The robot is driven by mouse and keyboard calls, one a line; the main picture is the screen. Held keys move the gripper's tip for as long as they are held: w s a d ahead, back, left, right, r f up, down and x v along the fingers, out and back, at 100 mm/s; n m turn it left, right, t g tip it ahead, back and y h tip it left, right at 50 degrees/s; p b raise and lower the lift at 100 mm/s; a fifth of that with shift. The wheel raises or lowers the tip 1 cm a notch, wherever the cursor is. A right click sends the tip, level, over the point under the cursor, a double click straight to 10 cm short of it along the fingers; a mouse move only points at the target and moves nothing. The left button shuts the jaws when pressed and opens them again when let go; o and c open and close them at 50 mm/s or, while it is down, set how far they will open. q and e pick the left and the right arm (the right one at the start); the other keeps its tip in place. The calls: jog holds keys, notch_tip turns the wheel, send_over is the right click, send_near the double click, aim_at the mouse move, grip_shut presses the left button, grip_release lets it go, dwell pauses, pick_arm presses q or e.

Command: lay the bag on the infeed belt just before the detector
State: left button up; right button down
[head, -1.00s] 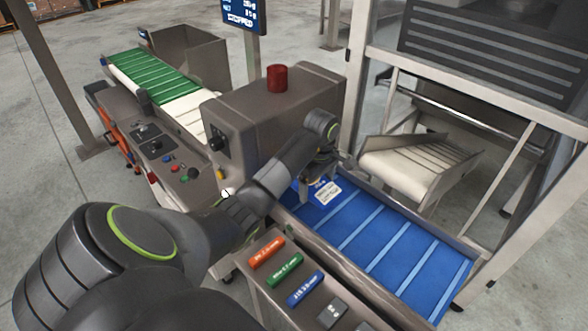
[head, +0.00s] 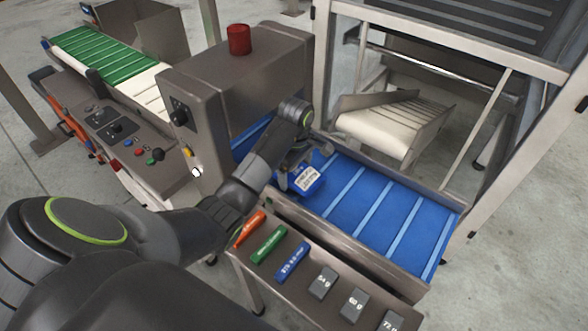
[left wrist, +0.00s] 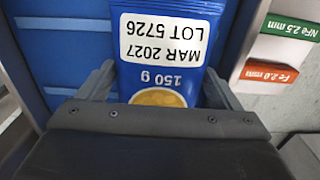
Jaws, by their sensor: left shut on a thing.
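The bag (head: 308,182) is blue with a white label and hangs at the detector end of the blue infeed belt (head: 385,215). My left gripper (head: 292,165) is shut on it. In the left wrist view the bag (left wrist: 165,75) lies between the two fingers (left wrist: 158,90), its label reading MAR 2027, LOT 5726. The detector (head: 235,85) is a grey housing with a red lamp (head: 239,40) on top, just left of the bag. I cannot tell whether the bag touches the belt. My right gripper is not in view.
Orange, green (head: 269,244) and blue test sticks and grey weights (head: 323,282) lie on a ledge along the belt's near side. A metal frame and a white chute (head: 385,128) stand behind. The belt right of the bag is clear.

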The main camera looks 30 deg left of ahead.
pick_arm(q)
jog(key=o, duration=0.9)
jog(key=shift+a+f, duration=0.15)
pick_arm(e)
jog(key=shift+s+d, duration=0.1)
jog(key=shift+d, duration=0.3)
pick_arm(q)
jog(key=shift+r, duration=0.25)
notch_tip(320, 180, up, 3)
jog(key=shift+p, duration=0.3)
notch_tip(320, 180, up, 8)
jog(key=p, duration=0.7)
jog(key=shift+f, duration=0.25)
jog(key=shift+r+p, duration=0.75)
jog(key=shift+p, duration=0.2)
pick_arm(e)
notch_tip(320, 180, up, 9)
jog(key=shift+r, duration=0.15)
pick_arm(q)
jog(key=shift+f, duration=0.1)
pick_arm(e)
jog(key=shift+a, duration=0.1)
